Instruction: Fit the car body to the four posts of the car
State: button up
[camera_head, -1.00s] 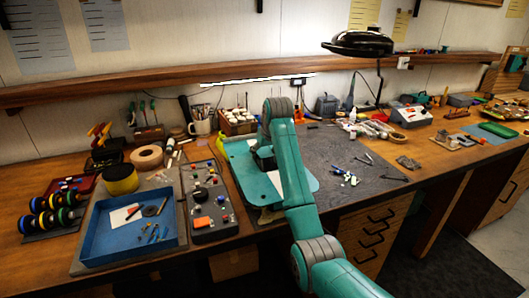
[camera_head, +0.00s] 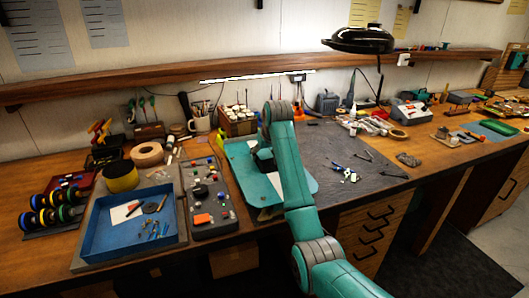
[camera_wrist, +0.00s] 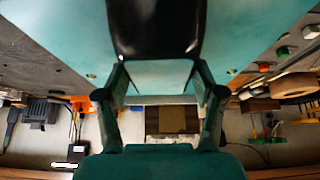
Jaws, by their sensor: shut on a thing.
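The teal car body (camera_head: 249,175) lies low over the middle of the workbench in the head view, partly covered by my arm. In the wrist view the body (camera_wrist: 45,30) fills the upper part, with a glossy black canopy (camera_wrist: 155,28) in its middle. My gripper (camera_wrist: 160,72) is shut on the car body, its two fingers on either side just below the canopy. In the head view the gripper is mostly hidden behind my arm. The car's chassis and its four posts are hidden in both views, so I cannot tell whether the body touches them.
A blue tray (camera_head: 98,248) with small parts and a grey panel with knobs (camera_head: 222,222) stand to the left. To the right, a dark mat (camera_head: 340,150) holds small tools. A black lamp (camera_head: 358,40) overhangs the right side. Jars and boxes line the back.

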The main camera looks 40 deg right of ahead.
jog(key=shift+f, duration=0.5)
jog(key=o, duration=1.2)
jog(key=v, duration=1.2)
